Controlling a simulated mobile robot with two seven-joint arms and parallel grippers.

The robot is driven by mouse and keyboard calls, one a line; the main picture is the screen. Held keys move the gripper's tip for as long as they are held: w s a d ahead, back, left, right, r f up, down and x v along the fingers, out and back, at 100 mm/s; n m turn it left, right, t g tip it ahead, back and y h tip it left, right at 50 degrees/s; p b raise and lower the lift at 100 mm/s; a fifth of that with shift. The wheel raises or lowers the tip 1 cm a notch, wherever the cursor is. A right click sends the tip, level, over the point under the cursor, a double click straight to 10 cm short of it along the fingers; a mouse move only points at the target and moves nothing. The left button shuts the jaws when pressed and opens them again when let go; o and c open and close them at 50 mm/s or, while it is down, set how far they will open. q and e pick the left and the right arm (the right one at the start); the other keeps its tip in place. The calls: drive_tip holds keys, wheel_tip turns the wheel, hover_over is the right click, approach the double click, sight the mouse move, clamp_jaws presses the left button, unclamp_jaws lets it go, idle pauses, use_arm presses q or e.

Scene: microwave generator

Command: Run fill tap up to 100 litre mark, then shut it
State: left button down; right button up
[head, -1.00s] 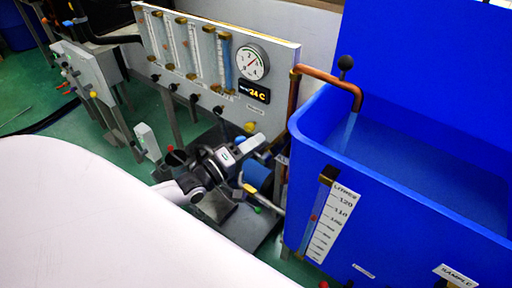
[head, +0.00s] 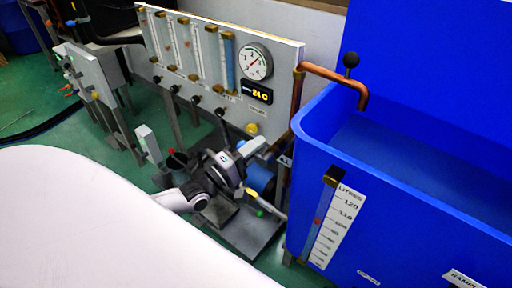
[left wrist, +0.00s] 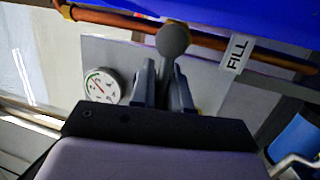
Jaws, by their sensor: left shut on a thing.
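The blue tank (head: 400,215) stands at the right of the head view with water (head: 415,165) in it. A copper spout (head: 335,76) hangs over its rim, and no stream shows below it. On the litre scale (head: 336,225), a small red mark (head: 318,221) in the sight tube sits about level with 100. My left gripper (left wrist: 167,75) is shut on the ball-ended fill tap lever (left wrist: 173,40), beside the FILL tag (left wrist: 237,52) in the left wrist view. My right gripper is out of view.
A panel (head: 207,95) with flow tubes, a dial (head: 254,62) and a 24 C display (head: 257,92) stands behind my left arm. A blue cylinder (head: 262,180) sits close to the arm. Green floor (head: 70,125) is open at the left.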

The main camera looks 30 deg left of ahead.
use_arm(q)
drive_tip(key=c, duration=1.3)
unclamp_jaws()
drive_tip(key=shift+w+a+r, duration=0.15)
drive_tip(key=shift+a, duration=0.3)
drive_tip(key=shift+c, duration=0.2)
drive_tip(key=shift+o, duration=0.8)
drive_tip(key=shift+d, duration=0.1)
drive_tip(key=v, duration=0.7)
